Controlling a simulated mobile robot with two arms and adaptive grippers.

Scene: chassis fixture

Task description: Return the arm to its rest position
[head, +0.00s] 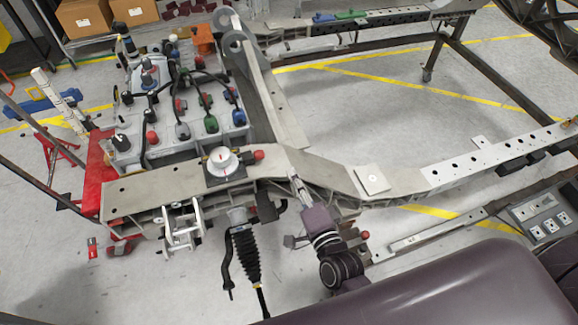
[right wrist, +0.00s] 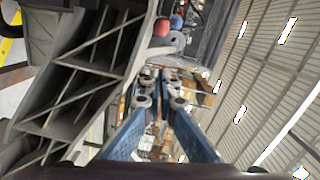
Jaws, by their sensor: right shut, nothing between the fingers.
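My right arm (head: 319,222) comes in from the bottom right of the head view, beside the near beam of the grey chassis frame (head: 330,170). My right gripper (head: 296,184) points up at the beam's near side; I cannot tell whether it touches. In the right wrist view its two blue fingers (right wrist: 160,118) are together, with nothing seen held between them. My left gripper is in neither view.
A white dial device (head: 222,160) with a red knob sits on the beam. A grey box with cables (head: 180,115) stands behind it. A control panel (head: 540,215) is at the right. Open floor (head: 350,105) shows inside the frame.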

